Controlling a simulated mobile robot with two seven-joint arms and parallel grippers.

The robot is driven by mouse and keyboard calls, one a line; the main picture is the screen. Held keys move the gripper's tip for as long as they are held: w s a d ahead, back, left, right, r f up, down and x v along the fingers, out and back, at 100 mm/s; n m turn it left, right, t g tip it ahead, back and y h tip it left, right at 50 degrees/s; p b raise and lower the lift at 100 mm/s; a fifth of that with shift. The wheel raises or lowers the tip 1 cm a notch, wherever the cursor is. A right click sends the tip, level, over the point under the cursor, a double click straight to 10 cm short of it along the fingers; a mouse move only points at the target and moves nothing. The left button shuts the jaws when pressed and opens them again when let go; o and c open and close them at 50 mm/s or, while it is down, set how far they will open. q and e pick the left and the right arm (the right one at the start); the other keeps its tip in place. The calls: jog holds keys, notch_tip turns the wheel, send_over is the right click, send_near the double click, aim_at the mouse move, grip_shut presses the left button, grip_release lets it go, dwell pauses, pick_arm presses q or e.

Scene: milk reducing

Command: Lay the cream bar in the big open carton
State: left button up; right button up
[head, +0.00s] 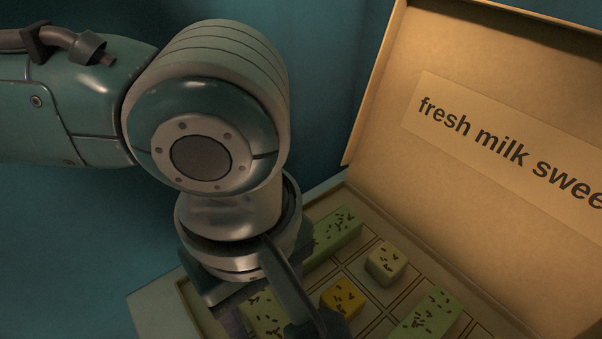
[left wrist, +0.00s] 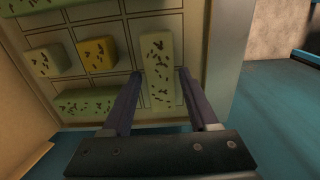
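The big open carton (head: 345,190) has a grid of compartments and a raised lid (head: 500,65) reading "fresh milk swee…". The cream bar (left wrist: 158,70), pale with dark flecks, lies in an edge compartment in the left wrist view, near the carton's rim (left wrist: 222,65). In the head view part of it (head: 265,312) shows beside my left gripper (head: 268,322). The fingers of my left gripper (left wrist: 160,78) straddle the bar, one on each long side, with narrow gaps. They look open. My wrist hides part of the carton in the head view. My right gripper is out of view.
The carton also holds a yellow cube (head: 342,298), a pale cube (head: 385,263), a green bar (head: 335,232) and another green bar (head: 430,315). Several compartments are empty. The lid stands up at the right and back.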

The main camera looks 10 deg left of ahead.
pick_arm(q)
jog(key=shift+o, duration=0.8)
notch_tip(320, 180, up, 12)
jog(key=p, duration=0.3)
jog(key=s+d+m+t+h, duration=0.2)
jog(key=s+d+m+h, duration=0.1)
jog(key=d+m+h, duration=0.3)
jog(key=m+t+y, duration=0.2)
jog(key=m+y, duration=0.1)
jog(key=m, duration=0.1)
send_near(266, 314)
jog(key=s+a+f+m+y, duration=0.1)
jog(key=s+a, duration=0.3)
jog(key=a, duration=0.4)
jog(key=shift+s+f+m+y, duration=0.35)
jog(key=shift+m+y, duration=0.35)
jog(key=shift+y, duration=0.2)
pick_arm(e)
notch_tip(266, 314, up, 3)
pick_arm(q)
jog(key=shift+a, duration=0.1)
